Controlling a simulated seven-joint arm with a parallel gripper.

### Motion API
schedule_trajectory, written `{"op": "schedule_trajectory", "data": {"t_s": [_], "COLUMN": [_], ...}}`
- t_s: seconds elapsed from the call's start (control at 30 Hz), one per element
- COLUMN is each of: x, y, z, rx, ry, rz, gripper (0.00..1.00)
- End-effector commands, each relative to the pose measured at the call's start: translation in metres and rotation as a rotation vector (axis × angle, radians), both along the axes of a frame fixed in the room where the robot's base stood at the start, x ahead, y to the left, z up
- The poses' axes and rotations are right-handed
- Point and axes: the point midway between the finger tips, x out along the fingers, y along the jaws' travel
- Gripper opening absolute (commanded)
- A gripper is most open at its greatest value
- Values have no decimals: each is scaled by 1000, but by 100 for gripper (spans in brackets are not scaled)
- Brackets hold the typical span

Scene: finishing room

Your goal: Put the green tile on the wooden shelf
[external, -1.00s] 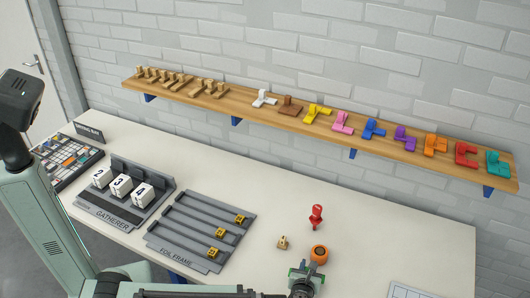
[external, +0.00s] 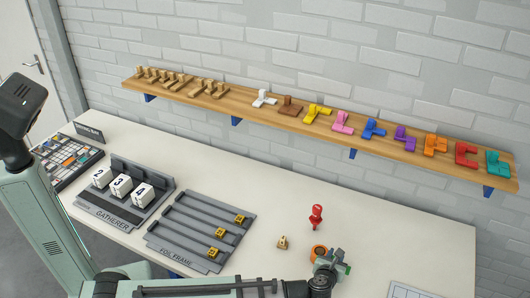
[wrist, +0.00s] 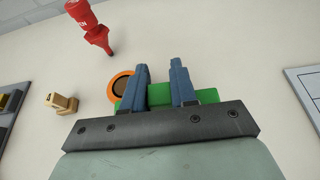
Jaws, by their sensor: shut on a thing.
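The green tile (wrist: 159,98) is between the two blue fingers of my gripper (wrist: 162,82) in the wrist view, and the gripper is shut on it. Parts of the tile stick out on both sides of the fingers; the rest is hidden by them and by the gripper's dark bar. In the external view, my gripper (external: 332,262) is low over the front of the white table. The wooden shelf (external: 238,101) runs along the wall behind the table, well away from my gripper.
Several brass pieces and a row of coloured block shapes stand on the shelf, ending with a teal one (external: 498,163). A grey foil frame (external: 185,236) lies left.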

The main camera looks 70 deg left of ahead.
Motion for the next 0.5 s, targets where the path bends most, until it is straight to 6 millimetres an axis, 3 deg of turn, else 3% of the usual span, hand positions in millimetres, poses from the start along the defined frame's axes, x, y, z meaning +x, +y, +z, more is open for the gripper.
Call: {"op": "schedule_trajectory", "data": {"t_s": [0.5], "x": [0], "y": [0], "z": [-32], "rx": [1], "ry": [1], "rz": [1], "gripper": [0]}}
